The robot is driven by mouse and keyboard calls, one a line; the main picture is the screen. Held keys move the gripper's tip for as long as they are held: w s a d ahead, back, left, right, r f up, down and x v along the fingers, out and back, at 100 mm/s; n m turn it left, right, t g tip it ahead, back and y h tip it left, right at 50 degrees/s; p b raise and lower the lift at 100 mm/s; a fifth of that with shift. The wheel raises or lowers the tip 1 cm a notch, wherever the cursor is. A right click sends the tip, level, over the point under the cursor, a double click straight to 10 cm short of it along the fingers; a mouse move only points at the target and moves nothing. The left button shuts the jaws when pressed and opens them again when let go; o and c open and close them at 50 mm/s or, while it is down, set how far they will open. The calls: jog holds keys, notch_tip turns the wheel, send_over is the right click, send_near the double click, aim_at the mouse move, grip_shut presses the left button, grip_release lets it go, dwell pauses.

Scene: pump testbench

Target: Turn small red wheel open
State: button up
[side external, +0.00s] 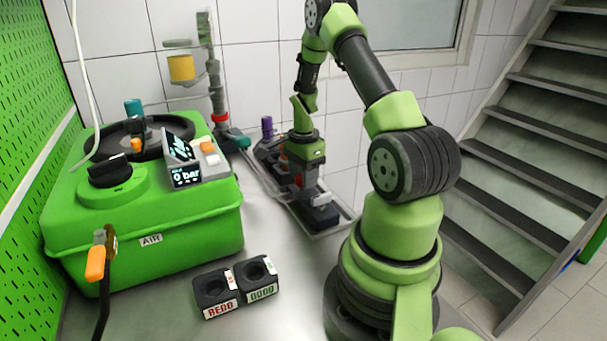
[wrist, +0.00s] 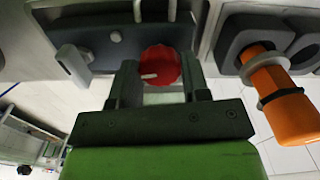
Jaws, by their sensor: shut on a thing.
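The small red wheel (wrist: 160,65) has a white pointer mark on its left side in the wrist view. It sits on a dark grey panel (wrist: 98,50). My gripper (wrist: 160,72) has one finger on each side of the wheel and is shut on it.
An orange-handled part (wrist: 280,95) stands to the right of the wheel in the wrist view. The green box (side external: 150,240) with a pressure display (side external: 186,177) stands at left. Two black holders (side external: 236,286) lie in front. Bare table lies between the holders and the device.

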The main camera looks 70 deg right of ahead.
jog(key=n, duration=0.4)
jog(key=shift+n, duration=0.3)
jog(key=n, duration=0.3)
jog(key=shift+n, duration=0.3)
jog(key=n, duration=0.4)
jog(key=shift+n, duration=1.9)
jog(key=o, duration=0.9)
notch_tip(320, 180, up, 10)
